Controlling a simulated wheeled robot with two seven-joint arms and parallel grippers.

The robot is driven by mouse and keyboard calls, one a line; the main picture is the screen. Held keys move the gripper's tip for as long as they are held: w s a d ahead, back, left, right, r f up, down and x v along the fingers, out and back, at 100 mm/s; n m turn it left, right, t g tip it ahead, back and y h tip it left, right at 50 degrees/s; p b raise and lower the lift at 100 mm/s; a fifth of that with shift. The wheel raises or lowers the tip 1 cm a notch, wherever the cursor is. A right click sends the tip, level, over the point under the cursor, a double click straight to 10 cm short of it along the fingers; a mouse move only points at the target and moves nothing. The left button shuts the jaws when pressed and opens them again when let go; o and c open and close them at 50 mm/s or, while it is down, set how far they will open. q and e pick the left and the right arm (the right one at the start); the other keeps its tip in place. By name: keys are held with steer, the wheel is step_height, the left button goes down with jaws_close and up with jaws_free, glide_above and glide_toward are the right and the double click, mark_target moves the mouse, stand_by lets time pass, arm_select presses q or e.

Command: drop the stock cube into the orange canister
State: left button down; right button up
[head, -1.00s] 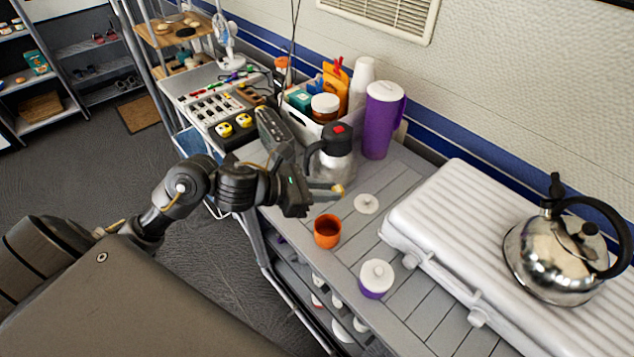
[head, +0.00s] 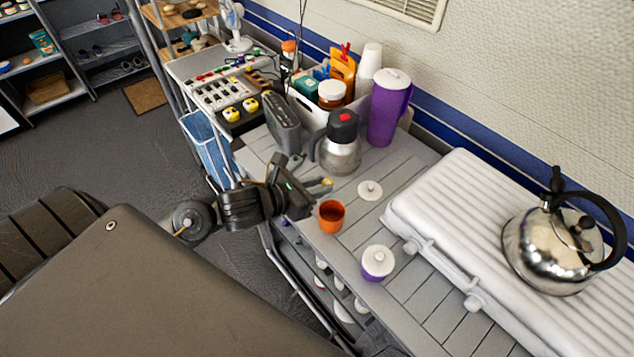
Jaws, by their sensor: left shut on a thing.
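The orange canister (head: 331,217) stands open and upright on the grey slatted counter, near its front edge. My left gripper (head: 324,188) is shut on a small yellowish stock cube (head: 327,182) at its fingertips. In the picture the cube shows just above the canister's far rim, apart from it. The exact height over the rim is hard to judge. A white round lid (head: 370,190) lies on the counter right of the canister. My right gripper is not in view.
A purple canister with a white lid (head: 377,262) stands in front right. A steel flask (head: 341,150) and a purple jug (head: 388,112) stand behind. A white ribbed case (head: 470,215) with a kettle (head: 556,250) fills the right. Slats between are clear.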

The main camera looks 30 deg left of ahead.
arm_select(q)
step_height(320, 180, down, 4)
steer(key=shift+r+b, duration=0.15)
steer(key=shift+b, duration=0.8)
steer(key=c, duration=1.2)
jaws_free()
steer(key=p+v, duration=0.5)
steer(key=v, duration=0.5)
steer(key=shift+s+a+r, duration=0.15)
steer(key=shift+s, duration=0.15)
